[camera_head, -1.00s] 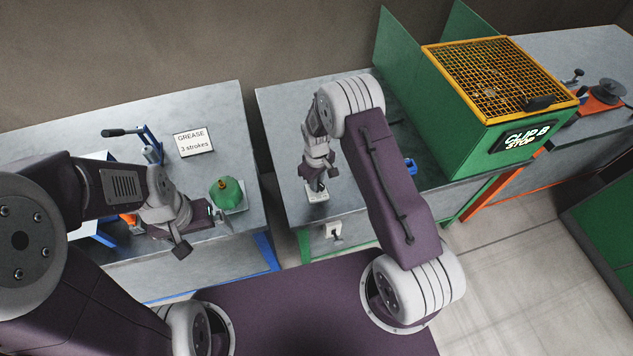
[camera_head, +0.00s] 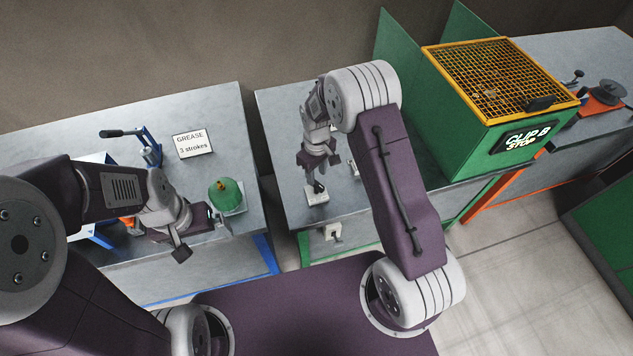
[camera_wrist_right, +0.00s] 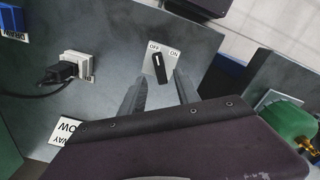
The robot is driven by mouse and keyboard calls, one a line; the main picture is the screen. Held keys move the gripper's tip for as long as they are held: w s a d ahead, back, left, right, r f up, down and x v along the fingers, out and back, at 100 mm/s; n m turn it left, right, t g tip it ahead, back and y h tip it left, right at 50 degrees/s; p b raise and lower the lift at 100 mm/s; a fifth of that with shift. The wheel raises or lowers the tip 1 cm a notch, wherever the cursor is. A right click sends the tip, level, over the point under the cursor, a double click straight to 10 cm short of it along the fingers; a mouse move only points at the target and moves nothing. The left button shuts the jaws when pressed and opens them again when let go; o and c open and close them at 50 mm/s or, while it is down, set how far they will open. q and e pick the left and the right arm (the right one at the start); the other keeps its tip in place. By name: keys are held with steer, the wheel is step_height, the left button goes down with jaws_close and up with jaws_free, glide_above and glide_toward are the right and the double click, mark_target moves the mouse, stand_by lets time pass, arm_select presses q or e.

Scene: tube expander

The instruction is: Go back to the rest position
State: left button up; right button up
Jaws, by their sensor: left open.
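My right gripper (camera_head: 320,170) is above the front left part of the middle bench. In the right wrist view its two fingers (camera_wrist_right: 158,92) are apart with nothing between them. A switch plate with a black knob (camera_wrist_right: 158,66), marked OFF and ON, shows beyond the fingers, apart from them. The knob's upper end is nearer the OFF mark. The plate also shows in the head view (camera_head: 316,196), just below the gripper. My left gripper (camera_head: 200,236) is open near the front edge of the left bench, beside the green grease container (camera_head: 224,192).
The left bench holds a blue lever tool (camera_head: 148,148) and a grease sign (camera_head: 192,143). A green machine with a yellow mesh lid (camera_head: 500,80) stands at the right. A plug in a socket (camera_wrist_right: 72,70) has a black cable. A gap separates the benches.

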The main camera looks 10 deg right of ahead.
steer(key=shift+r, duration=1.55)
steer(key=shift+d, duration=0.1)
steer(key=s+d+r+m+t, duration=0.25)
steer(key=s+r, duration=0.25)
steer(key=r, duration=0.5)
steer(key=s+d+f+m+g, duration=0.1)
steer(key=s+m, duration=0.3)
steer(key=s, duration=0.8)
steer(key=shift+s+d+f, duration=0.4)
steer(key=shift+f, duration=0.05)
steer(key=shift+m, duration=0.25)
